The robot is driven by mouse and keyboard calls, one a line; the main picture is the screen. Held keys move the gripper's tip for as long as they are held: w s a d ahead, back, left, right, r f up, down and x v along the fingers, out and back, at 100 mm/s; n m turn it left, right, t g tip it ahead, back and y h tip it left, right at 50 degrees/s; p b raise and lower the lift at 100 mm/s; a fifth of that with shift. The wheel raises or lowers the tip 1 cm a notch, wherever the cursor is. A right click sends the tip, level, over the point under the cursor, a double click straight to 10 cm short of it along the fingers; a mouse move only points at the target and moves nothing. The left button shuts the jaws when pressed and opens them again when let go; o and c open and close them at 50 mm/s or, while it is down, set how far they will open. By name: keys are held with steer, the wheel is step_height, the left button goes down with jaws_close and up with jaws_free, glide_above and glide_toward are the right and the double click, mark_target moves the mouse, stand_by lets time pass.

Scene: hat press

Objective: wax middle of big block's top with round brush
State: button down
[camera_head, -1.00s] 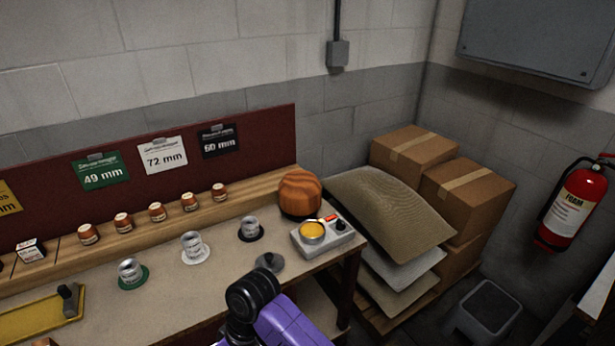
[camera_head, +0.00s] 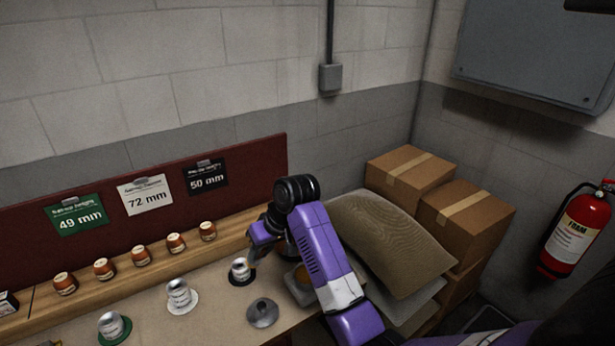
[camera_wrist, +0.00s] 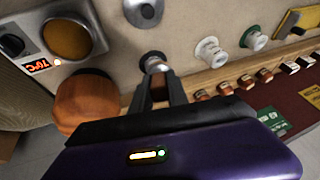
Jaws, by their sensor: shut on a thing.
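The orange-brown rounded wooden block (camera_wrist: 85,105) stands left of my gripper in the wrist view; my arm hides it in the head view. The can (camera_head: 240,267) also shows in the head view, beside my gripper (camera_head: 254,252). It appears to stand on its disc; whether it is lifted is unclear. I cannot make out a round brush for certain. An open pot of amber wax (camera_wrist: 68,38) sits in a grey heater with a red display.
A grey lid with a knob (camera_head: 262,312) lies on the bench. Several small brown jars line the wooden ledge (camera_head: 225,229). Sacks (camera_head: 395,240) and cartons (camera_head: 410,175) stand right of the bench.

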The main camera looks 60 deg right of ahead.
steer(key=s+d+r+m+h+p, duration=0.1)
steer(key=s+d+r+m+h, duration=0.15)
steer(key=d+r, duration=0.55)
steer(key=s+d+r+m+h+p, duration=0.1)
steer(key=s+d+r+m, duration=0.15)
steer(key=d+r, duration=0.55)
step_height(320, 180, down, 7)
steer(key=d, duration=0.1)
steer(key=shift+d+n, duration=0.4)
